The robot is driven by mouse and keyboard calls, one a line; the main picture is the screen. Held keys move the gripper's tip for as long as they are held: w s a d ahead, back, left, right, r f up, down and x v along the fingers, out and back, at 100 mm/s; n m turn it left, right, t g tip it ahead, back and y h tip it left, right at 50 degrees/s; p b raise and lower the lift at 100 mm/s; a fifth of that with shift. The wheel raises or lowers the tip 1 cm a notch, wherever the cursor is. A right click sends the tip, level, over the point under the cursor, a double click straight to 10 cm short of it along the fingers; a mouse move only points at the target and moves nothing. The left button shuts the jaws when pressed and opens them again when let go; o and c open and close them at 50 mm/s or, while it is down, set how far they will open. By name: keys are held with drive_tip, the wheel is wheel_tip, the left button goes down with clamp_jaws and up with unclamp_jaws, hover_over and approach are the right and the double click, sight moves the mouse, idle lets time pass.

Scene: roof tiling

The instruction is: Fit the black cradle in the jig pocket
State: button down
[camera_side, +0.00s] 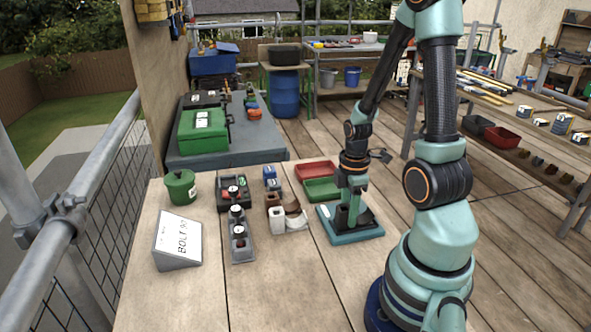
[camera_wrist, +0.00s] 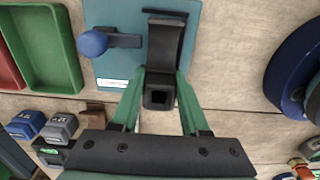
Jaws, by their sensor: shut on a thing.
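My gripper (camera_wrist: 162,82) is shut on the black cradle (camera_wrist: 167,45), with one green finger on each side of its square socket end. The cradle's curved part points away from the fingers, over the teal jig (camera_wrist: 107,70). In the side view my gripper (camera_side: 349,216) is low over the jig (camera_side: 359,235), at the right of the table. The jig carries a lever with a blue knob (camera_wrist: 92,43) beside the cradle, and a dark bar or slot beyond it. The pocket is largely hidden by the cradle, and I cannot tell whether the cradle is seated.
A green tray (camera_side: 322,189) and a red tray (camera_side: 315,170) lie behind the jig. A brown cradle (camera_side: 274,203) and a white cradle (camera_side: 277,221) stand left of it. A grey block (camera_side: 242,251) and a sign (camera_side: 180,240) stand further left.

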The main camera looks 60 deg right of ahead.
idle(0.3)
drive_tip(key=shift+c, duration=1.6)
unclamp_jaws()
drive_tip(key=shift+r, duration=0.1)
drive_tip(key=shift+r, duration=3.4)
drive_tip(key=w+a+r+m+t, duration=0.2)
drive_tip(key=w+a+r+m, duration=0.2)
drive_tip(key=a+r, duration=0.3)
drive_tip(key=w+a+r+m+t, duration=0.3)
drive_tip(key=a+r, duration=0.4)
drive_tip(key=a, duration=0.3)
drive_tip(key=shift+w+r+m+t, duration=0.25)
drive_tip(key=shift+w+m, duration=0.35)
drive_tip(key=shift+m, duration=0.4)
